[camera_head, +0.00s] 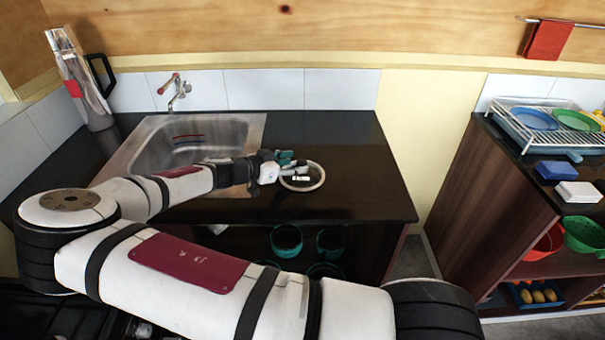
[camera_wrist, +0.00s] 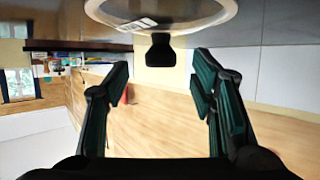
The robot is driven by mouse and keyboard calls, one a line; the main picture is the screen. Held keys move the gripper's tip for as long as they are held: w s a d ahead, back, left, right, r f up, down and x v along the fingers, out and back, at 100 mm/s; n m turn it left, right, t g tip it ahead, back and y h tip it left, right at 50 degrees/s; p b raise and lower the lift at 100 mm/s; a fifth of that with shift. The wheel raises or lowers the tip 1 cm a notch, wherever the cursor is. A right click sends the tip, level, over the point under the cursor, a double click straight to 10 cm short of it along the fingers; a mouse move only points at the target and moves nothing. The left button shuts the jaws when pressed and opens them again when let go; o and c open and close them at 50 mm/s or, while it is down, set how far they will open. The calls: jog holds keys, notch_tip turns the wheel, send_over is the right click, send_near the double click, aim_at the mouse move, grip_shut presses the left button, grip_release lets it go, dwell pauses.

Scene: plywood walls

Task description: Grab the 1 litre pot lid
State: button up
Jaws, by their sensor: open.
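The pot lid (camera_head: 303,184) is a round glass lid with a pale metal rim. It is on the dark counter right of the sink in the head view. In the wrist view the lid (camera_wrist: 160,14) fills the top edge, cut off by the frame, and its black knob (camera_wrist: 159,50) points down the picture. My gripper (camera_head: 285,164) is at the lid's left side in the head view. In the wrist view my gripper (camera_wrist: 163,72) is open, with a teal-padded finger on each side and the knob just beyond the gap between the tips. Nothing is held.
The sink (camera_head: 190,145) with its tap (camera_head: 176,90) and a tall metal flask (camera_head: 85,80) are to the left. Dark pots (camera_head: 287,240) stand on the shelf below. The counter (camera_head: 365,180) right of the lid is clear. A dish rack (camera_head: 550,128) stands on another cabinet at right.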

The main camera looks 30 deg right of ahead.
aim_at(302, 161)
jog(key=x, duration=0.4)
jog(key=shift+w+r+p, duration=0.1)
jog(key=shift+p, duration=0.2)
jog(key=shift+c, duration=0.6)
grip_shut()
jog(key=shift+r, duration=0.1)
